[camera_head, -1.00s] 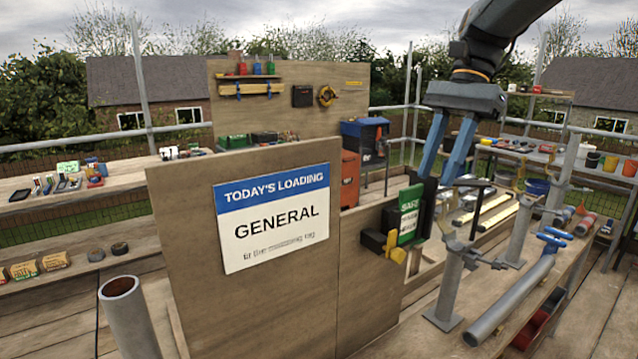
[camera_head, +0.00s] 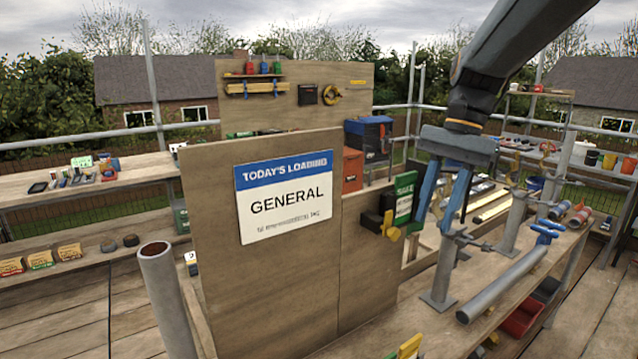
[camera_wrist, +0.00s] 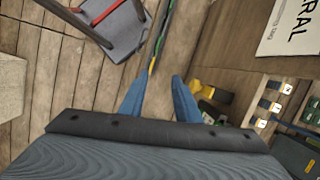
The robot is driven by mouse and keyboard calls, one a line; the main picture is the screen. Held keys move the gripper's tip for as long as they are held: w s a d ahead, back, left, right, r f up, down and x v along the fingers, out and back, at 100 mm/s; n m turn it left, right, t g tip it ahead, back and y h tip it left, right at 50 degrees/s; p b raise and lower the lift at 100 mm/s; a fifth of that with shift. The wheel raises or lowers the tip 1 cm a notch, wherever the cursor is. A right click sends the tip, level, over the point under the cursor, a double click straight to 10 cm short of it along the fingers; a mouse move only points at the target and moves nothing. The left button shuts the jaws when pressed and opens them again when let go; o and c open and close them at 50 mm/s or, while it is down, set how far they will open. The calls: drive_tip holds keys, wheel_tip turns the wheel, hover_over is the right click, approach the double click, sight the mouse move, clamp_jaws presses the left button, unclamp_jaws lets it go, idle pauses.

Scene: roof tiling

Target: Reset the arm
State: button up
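My gripper (camera_head: 433,222) hangs at the right of the board with the GENERAL sign, its two blue fingers pointing down and spread apart. It appears close to the green sign (camera_head: 404,200) and the black-and-yellow piece (camera_head: 385,224) in the head view, but the depth between them is unclear. In the wrist view my gripper (camera_wrist: 157,88) shows its two fingers with a clear gap and nothing held. Wooden planks show beyond the gap.
The plywood board (camera_head: 250,290) carries the GENERAL sign (camera_head: 285,197). A grey pipe (camera_head: 503,285) lies on the bench at the right, near metal posts and a blue-handled clamp (camera_head: 548,231). An upright pipe (camera_head: 165,290) stands at the left front.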

drive_tip(key=s+a+f+n+t+h, duration=0.1)
drive_tip(key=s+f+n, duration=0.3)
drive_tip(key=f, duration=0.6)
drive_tip(key=s+a+f+n+t+h, duration=0.1)
drive_tip(key=s+f+n, duration=0.4)
drive_tip(key=f, duration=0.6)
drive_tip(key=shift+s+f+t+h+b, duration=0.3)
drive_tip(key=shift+s+t+b, duration=0.15)
drive_tip(key=shift+s, duration=0.75)
drive_tip(key=shift+r, duration=0.1)
